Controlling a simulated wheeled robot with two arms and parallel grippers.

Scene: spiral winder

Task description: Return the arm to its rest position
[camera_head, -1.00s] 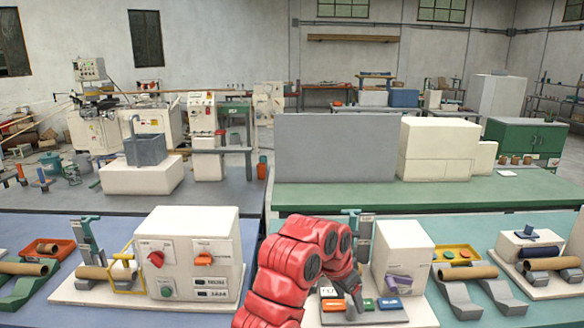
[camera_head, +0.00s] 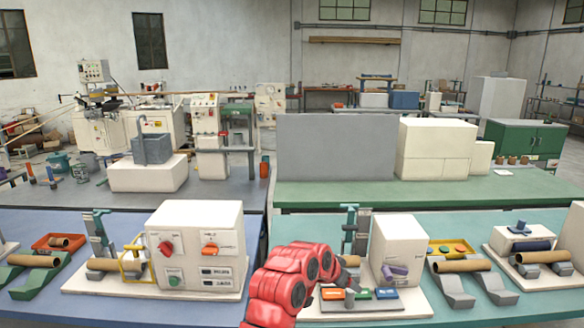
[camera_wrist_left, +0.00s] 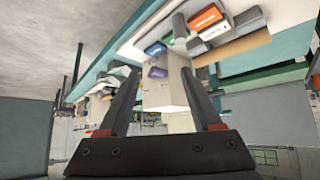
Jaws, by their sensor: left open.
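My red left arm (camera_head: 290,282) rises from the bottom middle of the head view, in front of the right-hand winder station. Its grey gripper is mostly hidden behind the arm there. In the left wrist view my left gripper (camera_wrist_left: 160,76) is open, with its two dark fingers spread and nothing held between them. Beyond the fingers is the white box (camera_wrist_left: 168,92) of the station, tilted in that view, with a purple knob (camera_wrist_left: 158,72). My right gripper is not in view.
The station has orange (camera_head: 332,294), green (camera_head: 358,294) and blue (camera_head: 386,293) buttons close to the arm, and a white housing (camera_head: 398,247). A control box (camera_head: 195,245) stands left of the arm. Brown tubes on grey cradles (camera_head: 463,265) lie to the right.

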